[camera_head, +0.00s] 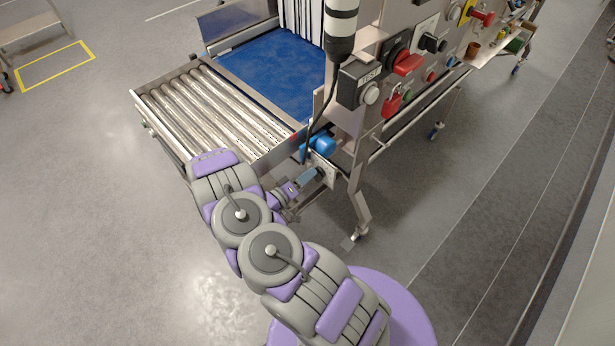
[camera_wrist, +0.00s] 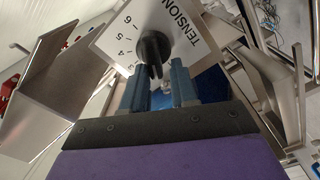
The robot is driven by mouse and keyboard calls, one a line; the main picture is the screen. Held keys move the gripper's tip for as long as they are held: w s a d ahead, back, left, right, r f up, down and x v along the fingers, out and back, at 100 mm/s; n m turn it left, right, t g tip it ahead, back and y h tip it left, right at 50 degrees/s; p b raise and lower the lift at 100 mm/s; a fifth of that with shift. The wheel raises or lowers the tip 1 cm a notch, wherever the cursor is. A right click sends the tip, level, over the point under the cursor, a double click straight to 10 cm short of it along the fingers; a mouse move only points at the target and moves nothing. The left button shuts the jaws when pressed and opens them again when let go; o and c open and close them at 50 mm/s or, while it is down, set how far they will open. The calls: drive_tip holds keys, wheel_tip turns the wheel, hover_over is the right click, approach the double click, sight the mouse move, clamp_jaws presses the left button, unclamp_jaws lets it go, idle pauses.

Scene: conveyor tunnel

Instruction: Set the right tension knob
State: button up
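The tension knob (camera_wrist: 155,47) is black and round with a raised bar that points towards my fingers. It sits on a light plate (camera_wrist: 183,16) marked TENSION with a number scale; 3, 4, 5 and 6 can be read. My gripper (camera_wrist: 158,76) is open, its two blue-grey fingers apart and pointing at the knob. The bar's end lies near the gap between the fingertips; I cannot tell whether they touch it. In the head view my gripper (camera_head: 309,180) is at the near corner of the conveyor, below a blue cylinder (camera_head: 322,146). The knob is not clear there.
The conveyor has metal rollers (camera_head: 215,112) and a blue belt (camera_head: 275,72). A control panel with a TEST box (camera_head: 358,86), a red switch (camera_head: 407,63) and a red padlock (camera_head: 391,105) stands above right. A metal leg (camera_head: 360,205) is close right of my gripper.

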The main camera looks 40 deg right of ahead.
drive_tip(key=shift+o, duration=1.1)
drive_tip(key=shift+s, duration=0.2)
drive_tip(key=s+a, duration=0.1)
drive_tip(key=a, duration=1.6)
drive_tip(key=shift+s+a+b, duration=0.15)
drive_tip(key=shift+b, duration=0.3)
